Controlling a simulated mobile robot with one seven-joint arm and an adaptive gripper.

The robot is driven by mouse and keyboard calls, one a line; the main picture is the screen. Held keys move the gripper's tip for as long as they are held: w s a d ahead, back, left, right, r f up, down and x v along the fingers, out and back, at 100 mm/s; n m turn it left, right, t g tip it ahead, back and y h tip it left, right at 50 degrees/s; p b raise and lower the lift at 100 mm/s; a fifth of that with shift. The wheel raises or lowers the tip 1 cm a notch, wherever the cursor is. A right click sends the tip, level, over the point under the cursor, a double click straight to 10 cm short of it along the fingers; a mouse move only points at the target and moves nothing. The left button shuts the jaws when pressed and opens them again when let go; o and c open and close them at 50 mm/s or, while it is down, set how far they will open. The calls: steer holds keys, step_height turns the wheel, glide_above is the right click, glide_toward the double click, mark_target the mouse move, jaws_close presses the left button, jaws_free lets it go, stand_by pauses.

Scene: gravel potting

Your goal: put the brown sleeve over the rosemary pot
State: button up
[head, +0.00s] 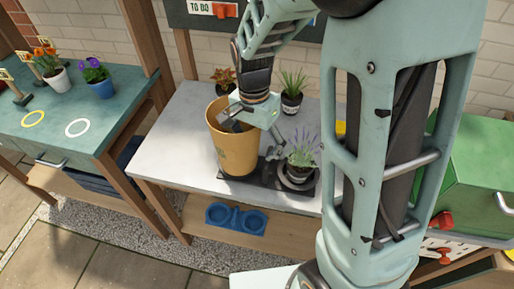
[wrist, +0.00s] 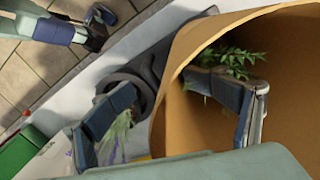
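The brown sleeve (head: 233,150), a tall tan cylinder, stands about upright at the left end of a dark tray (head: 264,174) on the pale bench. In the wrist view the sleeve (wrist: 290,115) fills the right side. Green needle-like sprigs, likely the rosemary (wrist: 236,62), show inside it; their pot is hidden. My gripper (head: 256,124) is over the sleeve's right rim. One finger is inside the sleeve and the other outside. In the wrist view the fingers of my gripper (wrist: 160,85) are spread apart, with gaps to the sleeve wall between them.
A lavender pot (head: 299,172) stands close right of the sleeve, near my outer finger. Behind are a spiky plant (head: 291,102) and a reddish plant (head: 224,77). The bench's front left is clear.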

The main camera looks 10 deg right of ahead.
mark_target(256, 129)
steer(key=shift+w+a+r, duration=0.1)
steer(key=shift+r, duration=1.9)
steer(key=shift+w+a+r, duration=0.1)
steer(key=shift+r, duration=1.9)
steer(key=shift+d, duration=0.1)
